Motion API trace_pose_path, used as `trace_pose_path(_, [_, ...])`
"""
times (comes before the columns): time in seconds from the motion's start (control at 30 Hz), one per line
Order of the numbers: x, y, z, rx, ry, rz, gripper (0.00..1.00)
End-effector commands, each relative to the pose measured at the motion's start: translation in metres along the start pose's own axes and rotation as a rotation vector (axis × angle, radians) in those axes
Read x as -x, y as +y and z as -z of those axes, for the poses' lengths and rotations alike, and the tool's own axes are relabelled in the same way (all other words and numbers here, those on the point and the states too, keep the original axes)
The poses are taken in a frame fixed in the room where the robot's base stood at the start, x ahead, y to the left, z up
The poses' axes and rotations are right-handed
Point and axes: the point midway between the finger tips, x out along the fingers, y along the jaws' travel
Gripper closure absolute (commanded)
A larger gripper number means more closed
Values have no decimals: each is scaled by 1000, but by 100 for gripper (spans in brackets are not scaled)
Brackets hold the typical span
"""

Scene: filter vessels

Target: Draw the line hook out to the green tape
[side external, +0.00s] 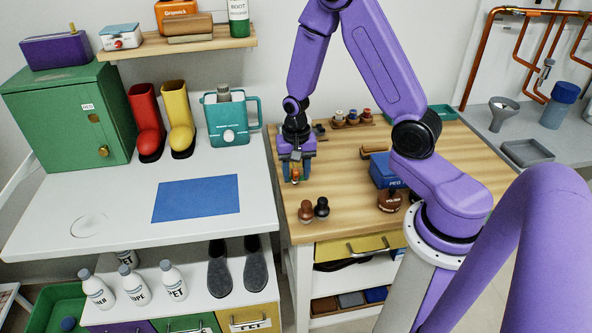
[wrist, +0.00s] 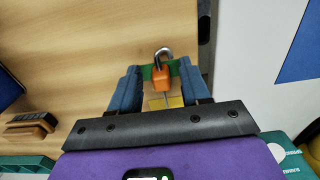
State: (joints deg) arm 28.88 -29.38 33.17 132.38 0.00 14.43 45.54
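The line hook shows in the wrist view as an orange body (wrist: 165,78) with a bent metal hook (wrist: 163,54) at its far end. A thin metal piece runs from the body back toward my palm. The green tape (wrist: 147,72) lies behind and beside the orange body, partly covered by it. My gripper (wrist: 158,75) has its two blue fingers on either side of the orange body, with a visible gap on the left. Contact on the right is unclear. In the side view my gripper (side external: 296,178) points down at the wooden table's left part.
A yellow patch (wrist: 171,102) shows between my fingers. Brown and black knobbed pieces (side external: 306,210) stand in front of my gripper. A blue box (side external: 383,170) and a brown jar (side external: 389,201) stand to the right. The white counter (side external: 120,210) adjoins on the left.

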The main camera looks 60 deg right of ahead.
Motion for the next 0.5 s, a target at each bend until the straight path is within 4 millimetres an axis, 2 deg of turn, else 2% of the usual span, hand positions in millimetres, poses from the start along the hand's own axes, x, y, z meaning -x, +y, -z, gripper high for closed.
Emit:
trace_pose_path(0.23, [8, -1, 0, 0, 2, 2, 53])
trace_pose_path(0.5, [43, -1, 1, 0, 4, 4, 53])
